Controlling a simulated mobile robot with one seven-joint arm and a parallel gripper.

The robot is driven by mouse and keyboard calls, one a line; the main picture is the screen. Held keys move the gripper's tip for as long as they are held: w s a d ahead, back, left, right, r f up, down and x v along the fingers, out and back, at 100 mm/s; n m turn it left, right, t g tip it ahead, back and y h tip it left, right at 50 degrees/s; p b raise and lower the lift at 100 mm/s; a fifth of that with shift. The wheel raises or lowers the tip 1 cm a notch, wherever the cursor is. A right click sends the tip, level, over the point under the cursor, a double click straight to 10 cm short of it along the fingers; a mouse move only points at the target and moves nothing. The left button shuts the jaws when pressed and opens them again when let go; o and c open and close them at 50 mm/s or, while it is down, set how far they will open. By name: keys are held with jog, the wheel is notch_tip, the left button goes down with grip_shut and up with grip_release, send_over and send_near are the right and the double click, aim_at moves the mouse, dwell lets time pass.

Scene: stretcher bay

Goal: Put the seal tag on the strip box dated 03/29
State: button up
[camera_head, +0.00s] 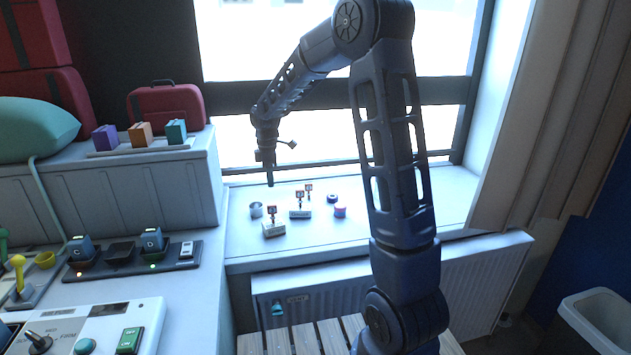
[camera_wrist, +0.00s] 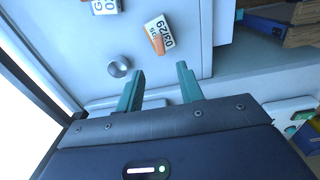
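The strip box dated 03/29 (camera_wrist: 166,30) shows in the wrist view, white with black print and an orange patch, standing on the pale sill. It appears to be the front-left box (camera_head: 274,230) in the head view, where its print is too small to read. My gripper (camera_head: 270,182) hangs above the sill, behind and above that box. In the wrist view its teal fingers (camera_wrist: 160,70) are apart with nothing between them. I cannot make out a seal tag for certain in either view.
A grey metal round container (camera_head: 256,210) stands left of the front box. Another labelled box (camera_head: 300,213) and a pink-and-blue round container (camera_head: 340,211) stand to the right. A counter with a charging strip (camera_head: 121,252) is at left. The right part of the sill is clear.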

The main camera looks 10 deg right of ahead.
jog(key=s+d+r+m+t, duration=0.2)
jog(key=s+d+r+m, duration=0.45)
jog(key=s+d, duration=0.35)
jog(key=s+d+r+m+t, duration=0.1)
jog(key=s+d+r+m, duration=0.6)
jog(key=s, duration=0.6)
jog(key=s+d+f+m+t, duration=0.1)
jog(key=s+d+m, duration=0.3)
jog(key=s, duration=0.6)
jog(key=shift+d+f+t, duration=0.25)
jog(key=shift+d+t, duration=0.05)
jog(key=shift+d, duration=0.15)
